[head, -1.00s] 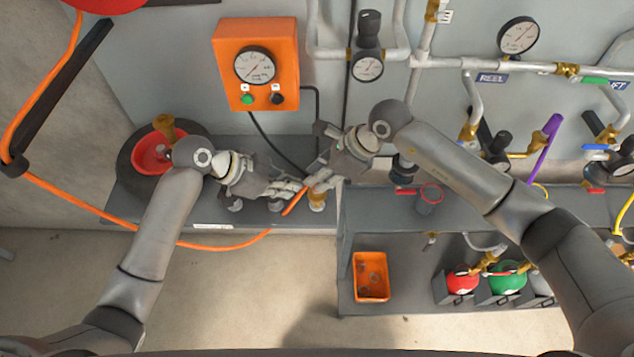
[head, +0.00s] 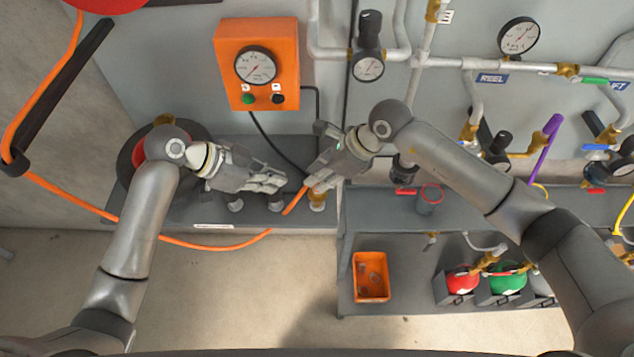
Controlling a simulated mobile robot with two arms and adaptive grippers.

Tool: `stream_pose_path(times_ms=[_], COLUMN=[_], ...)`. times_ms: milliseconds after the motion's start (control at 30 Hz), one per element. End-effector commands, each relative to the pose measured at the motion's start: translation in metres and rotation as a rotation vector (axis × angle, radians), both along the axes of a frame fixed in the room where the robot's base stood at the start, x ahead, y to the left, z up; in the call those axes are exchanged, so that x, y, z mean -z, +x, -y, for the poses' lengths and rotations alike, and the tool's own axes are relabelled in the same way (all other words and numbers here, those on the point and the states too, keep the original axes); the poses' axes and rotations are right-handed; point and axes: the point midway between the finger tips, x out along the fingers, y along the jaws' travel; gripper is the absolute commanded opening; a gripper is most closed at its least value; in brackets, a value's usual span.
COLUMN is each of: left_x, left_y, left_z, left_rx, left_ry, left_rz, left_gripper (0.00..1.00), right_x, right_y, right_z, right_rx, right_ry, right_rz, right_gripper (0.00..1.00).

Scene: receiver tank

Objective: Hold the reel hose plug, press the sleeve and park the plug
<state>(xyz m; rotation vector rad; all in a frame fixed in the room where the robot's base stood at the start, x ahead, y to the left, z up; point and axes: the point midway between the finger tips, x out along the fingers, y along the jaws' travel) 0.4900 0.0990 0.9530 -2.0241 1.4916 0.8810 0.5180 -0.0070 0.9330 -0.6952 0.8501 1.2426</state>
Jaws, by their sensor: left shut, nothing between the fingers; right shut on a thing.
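The orange reel hose (head: 215,247) runs along the front of the bench and rises to my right gripper (head: 313,184). My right gripper is shut on the hose's plug end, which its fingers mostly hide. A brass fitting (head: 317,201) stands just below the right fingertips at the bench edge; I cannot tell whether the plug touches it. My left gripper (head: 280,184) is shut and empty, a little left of the hose end and apart from it. Two short grey posts (head: 235,204) stand on the bench below the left hand. The sleeve cannot be made out.
An orange control box (head: 257,65) with a gauge hangs on the wall behind. A dark round object with a red centre (head: 140,147) lies behind my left arm. An orange bin (head: 371,277) sits on the lower shelf. Pipes and valves fill the right side.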

Motion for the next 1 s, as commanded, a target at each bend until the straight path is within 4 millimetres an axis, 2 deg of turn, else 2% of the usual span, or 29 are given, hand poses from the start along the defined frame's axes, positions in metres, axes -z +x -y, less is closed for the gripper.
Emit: stream_pose_path(times_ms=[300, 500, 700, 1000], left_x=[0.035, 0.052, 0.061, 0.062], left_y=[0.009, 0.014, 0.016, 0.017], left_z=[0.032, 0.047, 0.054, 0.056], left_rx=[0.001, 0.001, 0.001, 0.001], left_ry=[-0.002, 0.001, 0.001, -0.001], left_rz=[-0.004, -0.002, 0.000, 0.001], left_gripper=[0.00, 0.00, 0.00, 0.00], right_x=[0.000, 0.001, 0.001, 0.001], right_y=[0.000, 0.000, 0.000, 0.000], right_z=[0.001, 0.001, 0.001, 0.001], right_rx=[0.000, 0.001, 0.001, 0.000], right_ry=[-0.002, -0.003, -0.003, -0.003], right_rz=[0.000, 0.000, 0.000, -0.001], right_gripper=[0.00, 0.00, 0.00, 0.00])
